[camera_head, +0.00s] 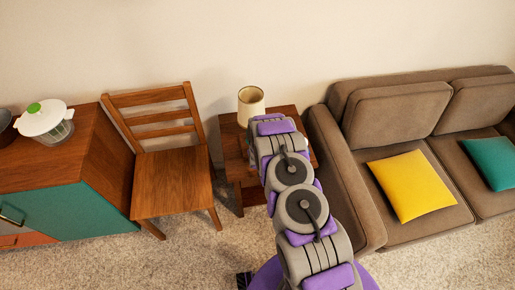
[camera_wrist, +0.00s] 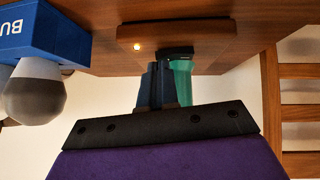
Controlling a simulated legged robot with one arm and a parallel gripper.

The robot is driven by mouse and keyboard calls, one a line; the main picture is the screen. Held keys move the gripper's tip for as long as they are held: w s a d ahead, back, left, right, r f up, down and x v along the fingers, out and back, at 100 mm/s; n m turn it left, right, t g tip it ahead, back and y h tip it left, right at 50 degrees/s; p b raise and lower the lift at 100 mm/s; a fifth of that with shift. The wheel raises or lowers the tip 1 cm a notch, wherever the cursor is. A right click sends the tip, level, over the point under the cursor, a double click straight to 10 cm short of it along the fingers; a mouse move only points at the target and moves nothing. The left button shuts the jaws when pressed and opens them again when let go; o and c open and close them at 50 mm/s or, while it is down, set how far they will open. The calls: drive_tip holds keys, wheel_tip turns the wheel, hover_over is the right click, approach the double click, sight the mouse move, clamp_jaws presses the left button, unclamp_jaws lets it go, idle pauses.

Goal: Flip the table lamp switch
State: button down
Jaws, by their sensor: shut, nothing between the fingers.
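The table lamp (camera_head: 250,95) has a cream shade and stands on the wooden side table (camera_head: 230,128) between the chair and the sofa. In the wrist view, which looks upside down, a wooden block like the lamp's base (camera_wrist: 215,38) lies against the tabletop. A small bright spot (camera_wrist: 137,47) shows on it. A dark piece (camera_wrist: 176,52), possibly the switch, sits at its edge. My gripper (camera_wrist: 168,64) is shut and empty, its blue and teal fingers reaching up to the dark piece. I cannot tell whether they touch it. In the head view my arm hides the gripper.
A blue box (camera_wrist: 45,30) and a grey-white light bulb (camera_wrist: 34,90) are close on the left of the wrist view. The wooden chair (camera_head: 172,180) stands left of the side table, the brown sofa (camera_head: 350,200) right of it. Carpet (camera_head: 190,258) is open in front.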

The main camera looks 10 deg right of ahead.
idle(0.4)
drive_tip(key=shift+d+f, duration=0.1)
drive_tip(key=shift+f, duration=0.05)
drive_tip(key=shift+a+r+p, duration=0.25)
drive_tip(key=shift+a+p, duration=0.2)
drive_tip(key=shift+a, duration=0.35)
